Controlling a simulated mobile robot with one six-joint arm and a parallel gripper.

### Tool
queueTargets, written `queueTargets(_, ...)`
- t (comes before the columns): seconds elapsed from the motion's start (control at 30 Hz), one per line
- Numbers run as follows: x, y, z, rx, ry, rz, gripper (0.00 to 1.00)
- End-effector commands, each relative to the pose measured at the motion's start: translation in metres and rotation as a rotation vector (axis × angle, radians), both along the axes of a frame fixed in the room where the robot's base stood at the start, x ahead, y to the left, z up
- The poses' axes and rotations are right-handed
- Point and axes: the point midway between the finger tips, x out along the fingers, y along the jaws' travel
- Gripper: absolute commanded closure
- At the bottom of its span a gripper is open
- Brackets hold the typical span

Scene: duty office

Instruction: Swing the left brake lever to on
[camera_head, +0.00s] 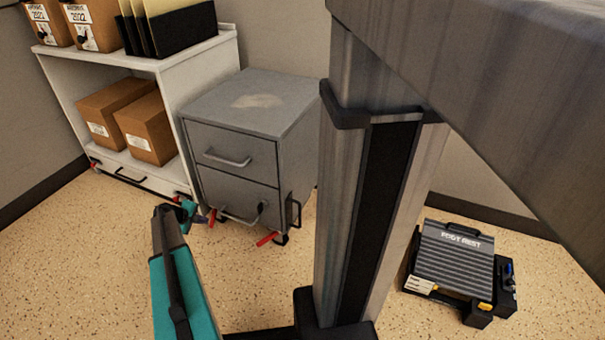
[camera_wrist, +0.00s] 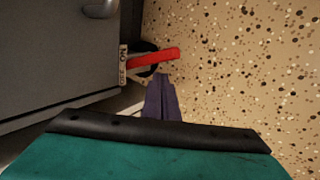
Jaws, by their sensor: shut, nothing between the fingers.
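The grey two-drawer cabinet (camera_head: 235,150) stands on casters with red brake levers at its foot. In the wrist view, a red brake lever (camera_wrist: 153,57) sticks out from a dark caster beside a small ON/OFF label (camera_wrist: 123,66). My gripper (camera_wrist: 161,98) is shut and empty, its purple fingers just short of the lever, with a small gap showing. In the head view, my gripper (camera_head: 212,217) is low at the cabinet's left front corner and hides much of that caster. The cabinet's right brake lever (camera_head: 267,239) shows clear of it.
A white shelf unit (camera_head: 170,110) with cardboard boxes stands close on the left, with red levers at its own foot. A footrest (camera_head: 455,260) lies on the floor at the right. The speckled floor (camera_head: 100,260) in front is clear.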

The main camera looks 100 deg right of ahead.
Motion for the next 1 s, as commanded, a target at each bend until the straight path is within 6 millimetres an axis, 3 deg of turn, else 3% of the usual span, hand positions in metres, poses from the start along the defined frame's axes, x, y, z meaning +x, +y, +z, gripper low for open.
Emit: queueTargets(1.0, 0.022, 0.013, 0.0, 0.0, 0.0, 0.0, 1.0)
